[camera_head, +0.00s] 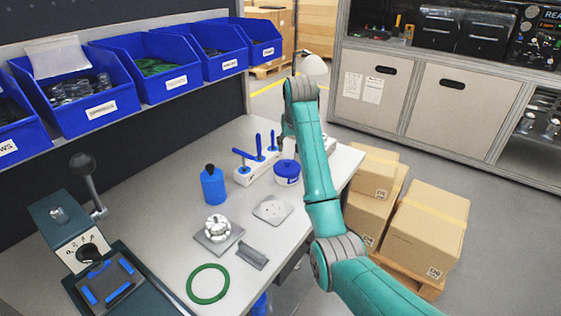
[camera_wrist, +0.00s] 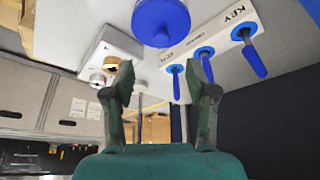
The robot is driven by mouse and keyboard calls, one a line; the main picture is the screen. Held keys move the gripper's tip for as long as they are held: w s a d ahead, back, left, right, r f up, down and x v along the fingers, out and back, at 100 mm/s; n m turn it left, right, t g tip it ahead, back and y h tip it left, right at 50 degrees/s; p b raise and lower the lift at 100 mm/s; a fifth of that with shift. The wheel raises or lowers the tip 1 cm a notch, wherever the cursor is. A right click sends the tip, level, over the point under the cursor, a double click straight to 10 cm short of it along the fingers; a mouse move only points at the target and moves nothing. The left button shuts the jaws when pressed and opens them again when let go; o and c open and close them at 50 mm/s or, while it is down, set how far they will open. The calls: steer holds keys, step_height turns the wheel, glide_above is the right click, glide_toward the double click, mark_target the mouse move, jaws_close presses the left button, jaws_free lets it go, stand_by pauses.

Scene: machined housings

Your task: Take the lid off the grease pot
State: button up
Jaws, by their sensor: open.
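The grease pot, a small white tub (camera_head: 287,181) with a blue lid (camera_head: 287,168) on it, stands on the bench beside the tool rack, partly close behind my arm in the head view. In the wrist view the round blue lid (camera_wrist: 160,20) shows at the top edge, cut off by the frame. My gripper (camera_wrist: 160,75) is open and empty, its two fingers apart, with the lid beyond the fingertips and not between them. In the head view my arm hides the gripper.
A white rack (camera_head: 256,168) with blue-handled tools stands close to the pot. A grey block (camera_wrist: 112,52) with round fittings is on the wrist view's left.

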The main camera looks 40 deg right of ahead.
mark_target(287, 161)
steer(key=x, duration=1)
steer(key=shift+w+f, duration=0.15)
steer(key=shift+f, duration=0.05)
jaws_close()
